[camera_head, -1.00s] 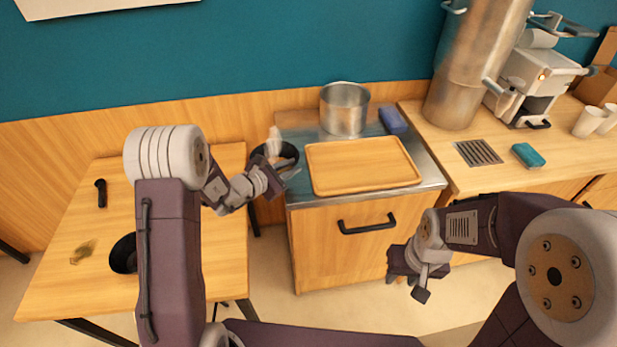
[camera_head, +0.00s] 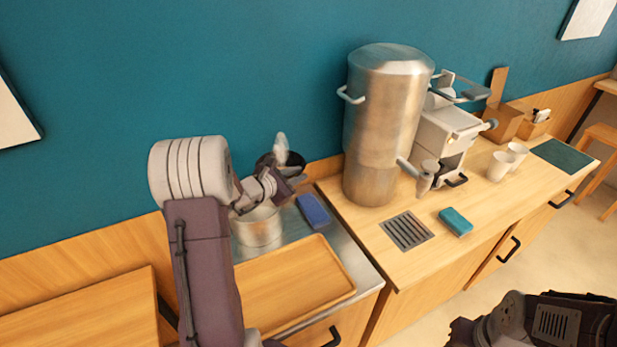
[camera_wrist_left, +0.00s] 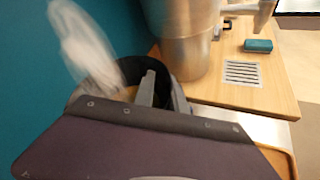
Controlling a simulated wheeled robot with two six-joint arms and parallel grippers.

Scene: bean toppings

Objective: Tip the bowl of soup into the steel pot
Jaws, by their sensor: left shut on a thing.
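My left gripper (camera_head: 281,180) is shut on the black bowl (camera_head: 294,161), which it holds in the air above and slightly right of the steel pot (camera_head: 257,231). The bowl's dark inside also shows in the left wrist view (camera_wrist_left: 132,70), beyond a gripper finger. A blurred whitish shape, like steam, rises from the bowl; the soup's surface is not clear. The pot stands on the steel-topped counter behind the wooden tray, partly covered by my left arm. My right arm is at the bottom right; its gripper is mostly cut off.
The wooden tray (camera_head: 300,292) lies in front of the pot. A blue block (camera_head: 313,210) is right of the pot. A tall steel urn (camera_head: 378,150) stands close on the right, near a coffee machine (camera_head: 448,140). A teal sponge (camera_head: 455,222) and drain grille (camera_head: 407,231) are farther right.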

